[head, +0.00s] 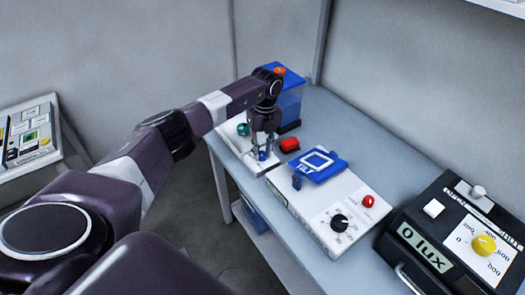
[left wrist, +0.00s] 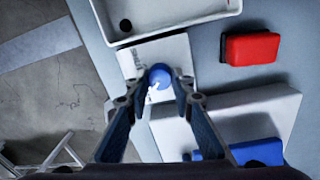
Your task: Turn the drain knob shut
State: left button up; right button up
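The drain knob (left wrist: 160,77) is a round blue knob with a white pointer, on a white plate (left wrist: 178,52) beside a white tray (left wrist: 170,18). In the left wrist view the pointer slants down and to the left. In the head view the blue knob (head: 262,155) shows only partly between my fingers. My left gripper (head: 262,150) points down over it. In the left wrist view my left gripper (left wrist: 159,97) has its fingers apart, with the knob just ahead of and between the tips. I cannot tell whether they touch it. My right gripper is out of view.
A red block (head: 290,144) and a white box (head: 318,203) with a blue plate (head: 308,165) stand close to the knob. A blue tank (head: 290,98) stands behind. A black lux unit (head: 424,238) is at right. A side panel (head: 30,133) is at far left.

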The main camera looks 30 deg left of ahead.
pick_arm(q)
grip_shut()
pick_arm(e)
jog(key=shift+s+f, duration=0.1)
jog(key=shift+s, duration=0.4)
pick_arm(q)
jog(key=shift+m, duration=0.3)
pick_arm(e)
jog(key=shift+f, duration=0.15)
pick_arm(q)
jog(key=m+b, duration=0.2)
jog(key=shift+f+m, duration=0.1)
jog(key=shift+m, duration=0.2)
jog(key=m+b, duration=0.2)
jog(key=m, duration=0.2)
jog(key=shift+m, duration=0.3)
jog(key=m+b, duration=0.2)
jog(key=m, duration=0.3)
jog(key=shift+t+b, duration=0.3)
jog(key=shift+b, duration=0.05)
jog(key=shift+m+b, duration=0.75)
jog(key=shift+m, duration=1.75)
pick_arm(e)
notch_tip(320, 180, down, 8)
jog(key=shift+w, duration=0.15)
